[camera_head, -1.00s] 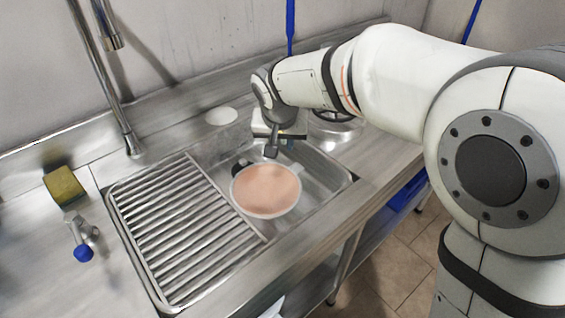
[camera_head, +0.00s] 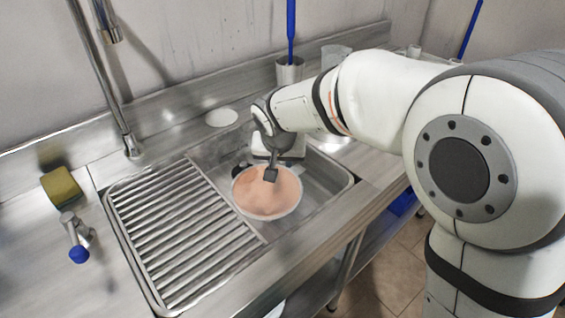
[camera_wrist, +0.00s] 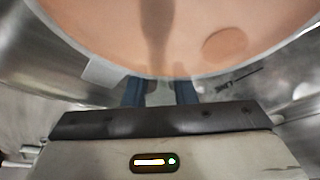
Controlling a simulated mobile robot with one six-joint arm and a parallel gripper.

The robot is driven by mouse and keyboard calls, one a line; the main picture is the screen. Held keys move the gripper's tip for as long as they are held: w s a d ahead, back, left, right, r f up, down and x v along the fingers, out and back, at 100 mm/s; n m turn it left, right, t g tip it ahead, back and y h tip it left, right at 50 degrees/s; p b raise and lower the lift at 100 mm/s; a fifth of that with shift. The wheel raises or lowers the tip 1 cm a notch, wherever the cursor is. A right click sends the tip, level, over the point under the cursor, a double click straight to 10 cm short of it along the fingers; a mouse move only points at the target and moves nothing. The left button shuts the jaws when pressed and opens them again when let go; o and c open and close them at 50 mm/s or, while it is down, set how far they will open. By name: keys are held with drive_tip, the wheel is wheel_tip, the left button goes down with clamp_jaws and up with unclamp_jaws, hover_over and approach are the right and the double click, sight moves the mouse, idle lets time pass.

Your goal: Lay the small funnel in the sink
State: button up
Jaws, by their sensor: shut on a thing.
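The tub's rim (camera_wrist: 200,72) hides the fingertips, so I cannot tell whether the funnel touches the basin floor. The head view does not show the funnel.
The pink-filled tub takes up much of the basin, close in front of my fingers. A ribbed drainboard (camera_head: 180,225) lies left, with a sponge (camera_head: 61,186) and a blue-tipped tap (camera_head: 78,240) beyond. A metal cup (camera_head: 290,70) stands behind. The basin's right side looks free.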

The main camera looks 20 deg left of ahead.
drive_tip(key=o, duration=0.7)
drive_tip(key=shift+f, duration=0.1)
drive_tip(key=shift+c, duration=0.2)
drive_tip(key=shift+r+p, duration=0.5)
drive_tip(key=p+v, duration=0.1)
drive_tip(key=v, duration=1.1)
drive_tip(key=shift+p, duration=0.3)
drive_tip(key=shift+r, duration=0.1)
